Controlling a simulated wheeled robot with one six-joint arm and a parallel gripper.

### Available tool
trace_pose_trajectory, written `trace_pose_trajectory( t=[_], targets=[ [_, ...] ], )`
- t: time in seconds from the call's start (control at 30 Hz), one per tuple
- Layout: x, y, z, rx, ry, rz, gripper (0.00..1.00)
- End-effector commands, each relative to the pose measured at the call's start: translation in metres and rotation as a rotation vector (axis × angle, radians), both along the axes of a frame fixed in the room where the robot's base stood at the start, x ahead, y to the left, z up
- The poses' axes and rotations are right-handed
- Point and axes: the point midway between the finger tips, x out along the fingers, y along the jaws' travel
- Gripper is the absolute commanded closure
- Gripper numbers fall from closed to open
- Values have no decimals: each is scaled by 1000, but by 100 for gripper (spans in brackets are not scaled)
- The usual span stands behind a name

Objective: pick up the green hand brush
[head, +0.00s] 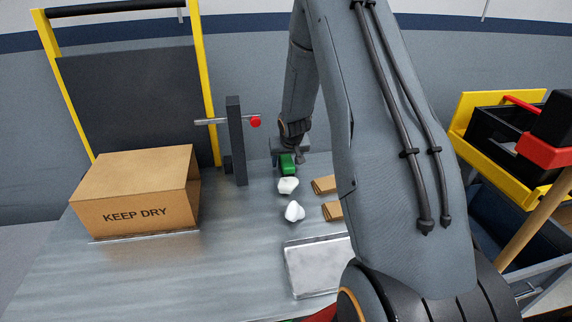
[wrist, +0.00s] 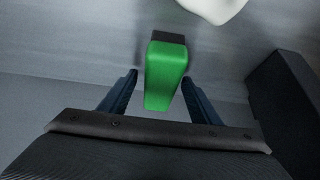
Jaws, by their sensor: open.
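The green hand brush (head: 287,164) lies on the grey metal table at its far side, partly hidden under my gripper in the head view. In the wrist view the green brush (wrist: 165,74) has a dark strip at its far end. My gripper (wrist: 160,84) is open, with one dark finger on each side of the brush and a gap on both sides. My gripper also shows in the head view (head: 288,155), above the brush. I cannot tell whether the fingers reach down to the table.
White crumpled pieces (head: 294,211) lie nearer than the brush, beside brown wooden blocks (head: 325,185). A metal tray (head: 313,268) is at the front. A dark post (head: 237,142) with a red-ended bar stands left of my gripper. A cardboard box (head: 136,192) sits further left.

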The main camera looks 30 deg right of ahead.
Motion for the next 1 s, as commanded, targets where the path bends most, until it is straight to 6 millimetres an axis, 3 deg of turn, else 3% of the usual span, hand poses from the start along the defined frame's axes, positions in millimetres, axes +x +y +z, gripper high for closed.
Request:
trace_pose_trajectory(
  t=[0.1,0.4,0.73,1.0],
  targets=[
    [0,0,0,0,0,0,45],
    [0,0,0,0,-1,0,93],
    [0,0,5,0,-1,-1,93],
    [-1,0,34,-1,-1,1,93]
  ],
)
